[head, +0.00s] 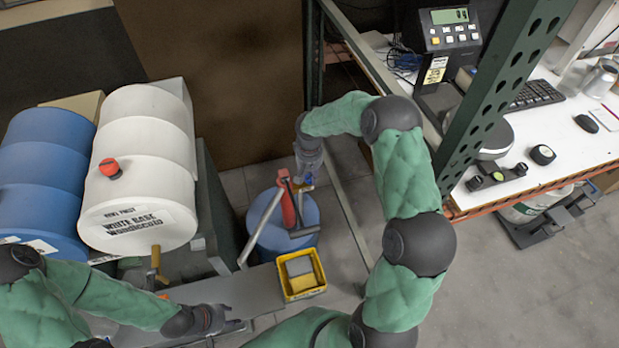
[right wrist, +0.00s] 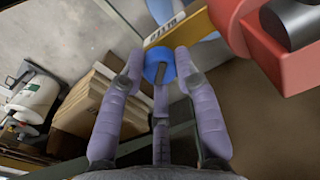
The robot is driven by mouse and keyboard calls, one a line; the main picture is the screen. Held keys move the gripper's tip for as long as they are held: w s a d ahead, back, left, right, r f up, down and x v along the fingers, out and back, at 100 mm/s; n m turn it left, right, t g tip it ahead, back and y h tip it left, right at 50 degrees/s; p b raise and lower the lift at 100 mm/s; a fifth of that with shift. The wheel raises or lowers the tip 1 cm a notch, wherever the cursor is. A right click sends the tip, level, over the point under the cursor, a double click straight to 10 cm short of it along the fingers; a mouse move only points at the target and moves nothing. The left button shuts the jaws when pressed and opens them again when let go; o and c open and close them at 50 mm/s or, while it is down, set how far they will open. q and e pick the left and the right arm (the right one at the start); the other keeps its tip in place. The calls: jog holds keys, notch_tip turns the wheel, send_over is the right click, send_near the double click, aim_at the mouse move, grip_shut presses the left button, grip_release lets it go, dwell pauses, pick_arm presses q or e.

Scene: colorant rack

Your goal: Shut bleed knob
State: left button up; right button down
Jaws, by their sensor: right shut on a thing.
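The lettering is too small to read surely. My right gripper (right wrist: 160,78) is shut on the blue knob, with its purple fingers around it. In the head view my right gripper (head: 307,174) hangs above the blue drum (head: 272,236), beside a red fitting (head: 288,204); the knob is mostly hidden there. My left gripper (head: 226,321) is low at the left, by a grey shelf; its jaw opening is unclear.
A white drum (head: 140,158) with a red cap (head: 110,168) lies left, next to a blue drum (head: 42,165). A yellow bin (head: 301,275) sits near the blue drum. A green rack post (head: 490,95) and a bench with a scale stand right. Floor is clear at lower right.

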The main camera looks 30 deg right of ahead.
aim_at(310, 177)
jog(key=m+b, duration=0.1)
jog(key=m, duration=0.3)
jog(key=shift+b, duration=0.4)
jog(key=shift+m+b, duration=0.5)
jog(key=shift+m, duration=1.5)
jog(key=c, duration=0.9)
grip_release()
notch_tip(310, 177, up, 12)
